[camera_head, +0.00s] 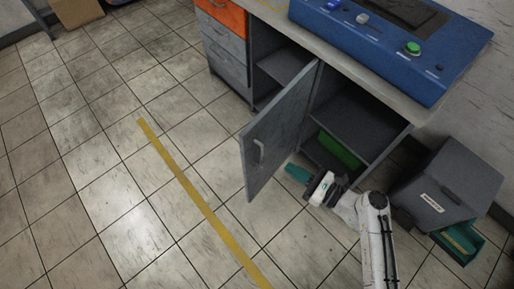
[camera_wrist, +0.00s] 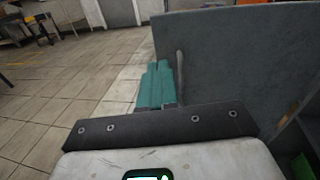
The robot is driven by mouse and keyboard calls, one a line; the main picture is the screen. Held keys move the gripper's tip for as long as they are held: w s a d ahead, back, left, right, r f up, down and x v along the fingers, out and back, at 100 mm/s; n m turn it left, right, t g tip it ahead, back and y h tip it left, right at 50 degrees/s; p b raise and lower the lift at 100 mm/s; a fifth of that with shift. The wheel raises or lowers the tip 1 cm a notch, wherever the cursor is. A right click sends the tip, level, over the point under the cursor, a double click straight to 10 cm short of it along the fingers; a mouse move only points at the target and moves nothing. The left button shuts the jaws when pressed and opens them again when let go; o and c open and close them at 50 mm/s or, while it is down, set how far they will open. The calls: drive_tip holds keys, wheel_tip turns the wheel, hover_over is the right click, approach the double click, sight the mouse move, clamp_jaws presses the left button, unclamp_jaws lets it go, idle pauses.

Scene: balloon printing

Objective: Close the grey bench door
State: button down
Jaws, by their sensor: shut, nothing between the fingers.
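The grey bench door (camera_head: 285,125) stands swung open from the bench, with its handle (camera_head: 258,150) on the face toward the left. My gripper (camera_head: 293,172) is low, just right of the door's lower edge, on the side of the open compartment. Its teal fingers are shut with nothing between them. In the wrist view the fingers (camera_wrist: 157,85) point ahead at the left part of the door (camera_wrist: 245,60), beside an upright grey bar (camera_wrist: 181,77). Whether the fingers touch the door I cannot tell.
The bench (camera_head: 385,90) carries a blue machine (camera_head: 375,45). A green object (camera_head: 338,150) lies inside the open compartment. A grey bin (camera_head: 445,185) and a teal tray (camera_head: 460,243) stand at the right. The tiled floor left of the door is clear, with a yellow stripe (camera_head: 190,190).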

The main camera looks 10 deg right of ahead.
approach(249, 137)
drive_tip(key=shift+m+t, duration=0.3)
drive_tip(key=shift+m, duration=0.1)
drive_tip(key=x, duration=0.7)
drive_tip(key=shift+s+a+f, duration=0.15)
drive_tip(key=shift+s, duration=0.05)
